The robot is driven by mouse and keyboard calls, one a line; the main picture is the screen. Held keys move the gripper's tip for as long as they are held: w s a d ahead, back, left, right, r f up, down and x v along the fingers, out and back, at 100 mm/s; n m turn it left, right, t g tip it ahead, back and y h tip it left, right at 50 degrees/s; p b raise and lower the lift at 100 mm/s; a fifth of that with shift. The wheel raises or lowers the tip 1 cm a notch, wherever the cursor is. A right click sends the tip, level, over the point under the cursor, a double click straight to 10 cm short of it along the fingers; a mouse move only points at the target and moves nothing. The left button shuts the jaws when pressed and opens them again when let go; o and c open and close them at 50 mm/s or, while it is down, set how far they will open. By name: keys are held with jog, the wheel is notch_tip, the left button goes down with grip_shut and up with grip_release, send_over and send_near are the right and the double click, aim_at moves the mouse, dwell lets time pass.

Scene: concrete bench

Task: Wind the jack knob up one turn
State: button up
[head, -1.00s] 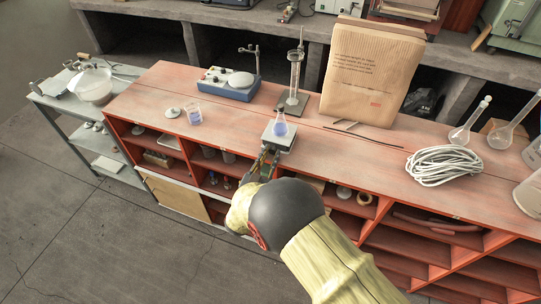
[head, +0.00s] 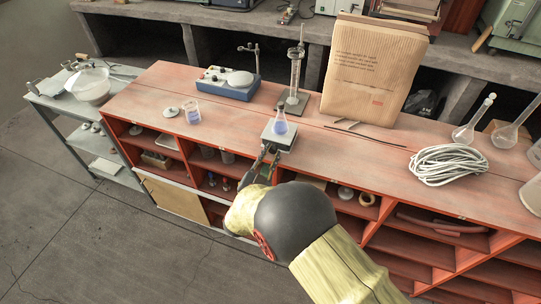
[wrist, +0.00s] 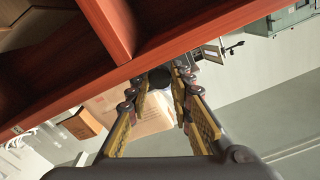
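The lab jack (head: 279,139) is a small grey platform near the front edge of the red-orange bench. A flask of blue liquid (head: 280,124) stands upright on its top plate. My gripper (head: 270,152) reaches the jack's front side from the bench's front. In the wrist view the dark round jack knob (wrist: 160,78) sits between my fingertips (wrist: 160,74) and fills the gap, so the gripper looks shut on it. The fingers and the shelf edge hide part of the jack there.
The bench (head: 225,130) has open shelves below its front edge. A blue-based instrument (head: 228,86), beaker (head: 192,113), burette stand (head: 294,98), paper sack (head: 372,70) and coiled white cable (head: 447,164) stand around the jack. A thin dark rod lies to its right.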

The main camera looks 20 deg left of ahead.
jog(key=o, duration=0.5)
jog(key=shift+s, duration=0.1)
jog(key=s, duration=0.8)
jog(key=s+a, duration=0.1)
jog(key=s, duration=0.2)
jog(key=shift+s, duration=0.4)
